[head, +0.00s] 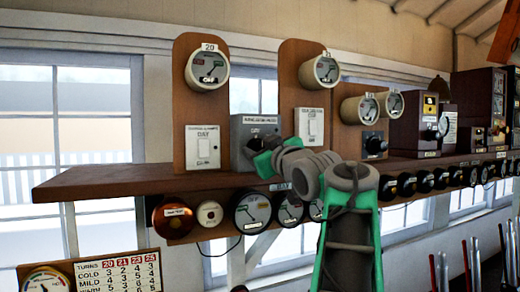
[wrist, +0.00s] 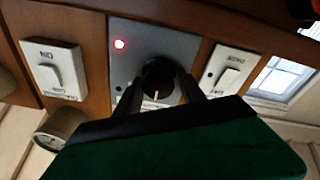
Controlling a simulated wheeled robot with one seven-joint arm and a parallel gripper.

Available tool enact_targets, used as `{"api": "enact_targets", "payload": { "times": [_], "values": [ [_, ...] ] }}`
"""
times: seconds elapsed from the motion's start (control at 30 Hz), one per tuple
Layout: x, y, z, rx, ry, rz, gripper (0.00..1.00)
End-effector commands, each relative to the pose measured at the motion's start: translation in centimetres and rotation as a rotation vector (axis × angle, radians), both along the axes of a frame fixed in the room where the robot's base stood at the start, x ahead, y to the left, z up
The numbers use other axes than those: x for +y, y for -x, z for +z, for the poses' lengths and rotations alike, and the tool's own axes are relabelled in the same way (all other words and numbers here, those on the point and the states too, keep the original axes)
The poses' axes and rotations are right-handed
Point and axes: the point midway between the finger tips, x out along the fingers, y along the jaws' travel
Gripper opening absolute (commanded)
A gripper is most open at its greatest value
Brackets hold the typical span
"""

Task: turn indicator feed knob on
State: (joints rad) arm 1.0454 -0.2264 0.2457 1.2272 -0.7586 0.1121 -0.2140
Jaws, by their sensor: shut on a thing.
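The indicator feed knob is a round black knob with a white pointer line (wrist: 158,80), at the middle of the wrist view. It sits on a grey metal box (wrist: 190,48), which also shows in the head view (head: 246,128). A small red lamp (wrist: 120,44) is lit on the box. My gripper (wrist: 158,88) has one dark finger on each side of the knob and is shut on it. In the head view my gripper (head: 262,158) is at the front of the grey box, and the knob is hidden behind it.
White rocker switches flank the box, one to the left (head: 202,147) and one to the right (head: 309,127). Round dials (head: 207,69) are above them. A wooden shelf (head: 100,181) runs below, with several gauges under it. Levers (head: 470,262) stand at lower right.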

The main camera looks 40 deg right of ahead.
Motion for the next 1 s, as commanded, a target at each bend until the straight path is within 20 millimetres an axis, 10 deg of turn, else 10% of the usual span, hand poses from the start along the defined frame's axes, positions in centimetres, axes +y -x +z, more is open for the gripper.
{"api": "enact_targets", "payload": {
  "times": [0.37, 1.0],
  "values": [
    [-0.41, -0.09, -0.53, 0.002, -0.026, -0.005, 0.06],
    [-0.24, -0.12, -0.15, -0.167, -0.597, -0.002, 0.05]
  ]
}}
